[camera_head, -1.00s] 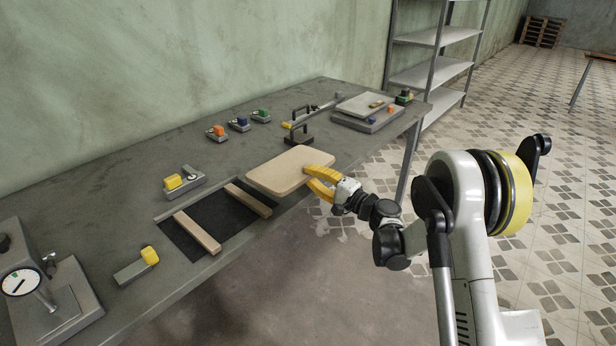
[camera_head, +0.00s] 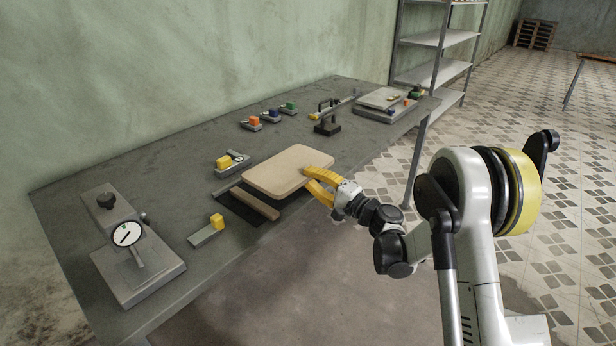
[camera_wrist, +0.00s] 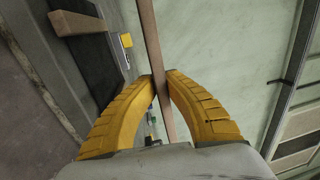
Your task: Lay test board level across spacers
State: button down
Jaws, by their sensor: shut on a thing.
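The tan test board (camera_head: 288,170) has rounded corners and looks about level in the head view. My gripper (camera_head: 308,176) is shut on its right edge with yellow fingers. The board is over part of a black mat (camera_head: 238,208) and hides one wooden spacer. The other spacer (camera_head: 254,204) shows just left of the board. In the wrist view the board (camera_wrist: 156,50) is edge-on between the fingertips (camera_wrist: 160,76), with a spacer (camera_wrist: 75,22) and the mat (camera_wrist: 95,65) to the left. It looks held above the spacers; the exact gap cannot be told.
A dial gauge stand (camera_head: 128,240) is at the table's left end. A yellow-topped block (camera_head: 210,230) and a yellow clamp (camera_head: 228,163) flank the mat. Small colored blocks (camera_head: 271,115), a black stand (camera_head: 328,120) and stacked plates (camera_head: 385,103) are farther back.

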jog(key=shift+f+b, duration=0.1)
jog(key=shift+b, duration=0.25)
jog(key=shift+a+f+b, duration=0.1)
jog(key=shift+f+b, duration=0.65)
jog(key=shift+f, duration=3.05)
jog(key=shift+f, duration=0.6)
jog(key=c, duration=1.6)
grip_release()
jog(key=shift+s, duration=0.1)
jog(key=shift+f, duration=0.15)
